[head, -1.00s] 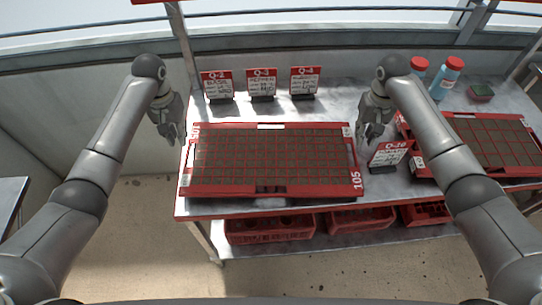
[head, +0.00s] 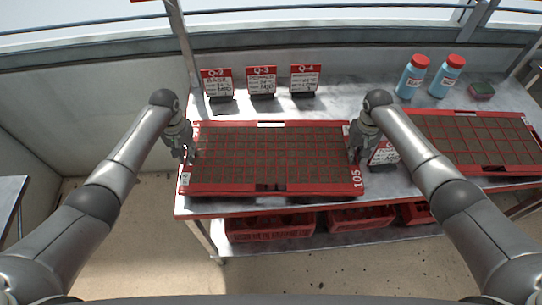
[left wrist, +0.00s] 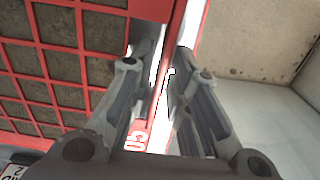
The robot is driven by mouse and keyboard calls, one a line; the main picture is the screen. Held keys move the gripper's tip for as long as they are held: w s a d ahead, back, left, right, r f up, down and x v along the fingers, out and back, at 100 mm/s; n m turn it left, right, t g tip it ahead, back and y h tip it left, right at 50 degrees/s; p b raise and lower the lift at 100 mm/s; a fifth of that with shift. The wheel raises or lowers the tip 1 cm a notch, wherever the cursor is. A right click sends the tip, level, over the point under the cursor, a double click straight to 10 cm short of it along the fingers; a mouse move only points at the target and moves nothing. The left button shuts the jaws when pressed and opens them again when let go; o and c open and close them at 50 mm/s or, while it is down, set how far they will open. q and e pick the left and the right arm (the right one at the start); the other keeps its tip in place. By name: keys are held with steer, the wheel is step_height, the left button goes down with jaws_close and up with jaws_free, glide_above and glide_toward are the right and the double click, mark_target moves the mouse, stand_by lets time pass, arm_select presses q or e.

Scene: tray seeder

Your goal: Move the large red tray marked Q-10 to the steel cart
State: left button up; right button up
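A large red tray (head: 188,188) with a grid of dark soil cells lies flat on the steel bench, with "105" printed on its right rim. The Q-10 sign (head: 384,155) stands just right of it, partly hidden by my right arm. My left gripper (head: 188,153) is at the tray's left edge. In the left wrist view its fingers (left wrist: 163,75) are apart, one on each side of the red rim (left wrist: 172,45), with gaps showing. My right gripper (head: 357,153) is at the tray's right edge; its finger opening is unclear. I cannot identify the steel cart for certain.
Another red tray (head: 437,120) lies at the right. Signs Q-2 (head: 217,82), Q-3 (head: 262,81) and Q-4 (head: 304,79) stand behind. Two blue bottles (head: 411,80) are at the back right. Red crates (head: 270,229) sit below. A grey surface (head: 10,198) shows at far left.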

arm_select(q)
steer(key=shift+c, duration=0.4)
arm_select(e)
steer(key=shift+c, duration=0.4)
arm_select(q)
jaws_close()
arm_select(e)
jaws_close()
arm_select(q)
steer(key=shift+w+r, duration=0.1)
steer(key=shift+r, duration=0.15)
arm_select(e)
steer(key=shift+w+r, duration=0.1)
steer(key=shift+r, duration=0.1)
